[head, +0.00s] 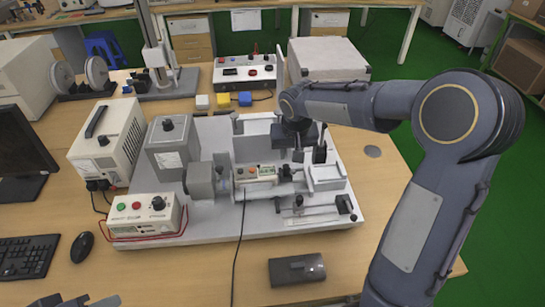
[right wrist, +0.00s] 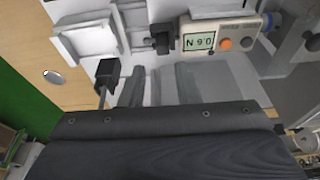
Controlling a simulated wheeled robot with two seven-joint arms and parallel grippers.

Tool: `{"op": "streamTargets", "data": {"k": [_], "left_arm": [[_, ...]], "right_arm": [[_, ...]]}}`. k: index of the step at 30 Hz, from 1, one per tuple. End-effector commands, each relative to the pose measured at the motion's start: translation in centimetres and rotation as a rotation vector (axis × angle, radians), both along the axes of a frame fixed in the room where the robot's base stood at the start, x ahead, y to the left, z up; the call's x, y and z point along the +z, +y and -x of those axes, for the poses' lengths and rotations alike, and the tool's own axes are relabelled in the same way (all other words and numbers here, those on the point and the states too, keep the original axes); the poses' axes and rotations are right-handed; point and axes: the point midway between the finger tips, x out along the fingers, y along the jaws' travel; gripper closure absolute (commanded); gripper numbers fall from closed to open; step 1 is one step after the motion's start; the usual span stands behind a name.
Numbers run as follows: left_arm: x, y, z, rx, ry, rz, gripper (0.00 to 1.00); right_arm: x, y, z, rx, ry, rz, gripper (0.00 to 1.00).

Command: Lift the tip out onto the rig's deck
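The rig's deck (head: 215,232) is a wide pale grey plate on the wooden table, carrying blocks, a motor and a gauge. My right gripper (head: 298,150) points down over its back right part, behind the gauge. In the right wrist view its two grey fingers (right wrist: 158,88) stand apart, with pale rig surface between them and nothing seen held. The gauge (head: 256,173) has a display, an orange button and a grey button (right wrist: 222,42). A black block (right wrist: 160,41) sits at its end. I cannot single out the tip. My left gripper is not seen.
A black upright handle (head: 320,150) stands close to the right gripper; it also shows in the wrist view (right wrist: 107,78). A control box (head: 145,215) sits at the deck's front left. A dark flat case (head: 297,270) lies before the deck. The deck's front has bare room.

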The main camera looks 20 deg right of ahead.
Motion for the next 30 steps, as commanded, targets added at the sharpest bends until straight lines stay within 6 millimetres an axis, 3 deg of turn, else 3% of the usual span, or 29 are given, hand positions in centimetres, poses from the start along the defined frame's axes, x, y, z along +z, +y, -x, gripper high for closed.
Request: {"op": "streamTargets", "data": {"k": [8, 21, 30], "left_arm": [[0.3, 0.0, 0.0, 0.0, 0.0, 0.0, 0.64], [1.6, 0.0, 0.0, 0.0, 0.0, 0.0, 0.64], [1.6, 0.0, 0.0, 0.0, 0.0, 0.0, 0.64]], "right_arm": [[-1.9, 0.0, -1.1, -0.002, 0.006, 0.011, 0.71], [-7.5, -0.5, -2.0, -0.002, 0.006, 0.01, 0.71], [-8.0, -0.6, -2.2, -0.001, 0.002, 0.009, 0.71]]}}
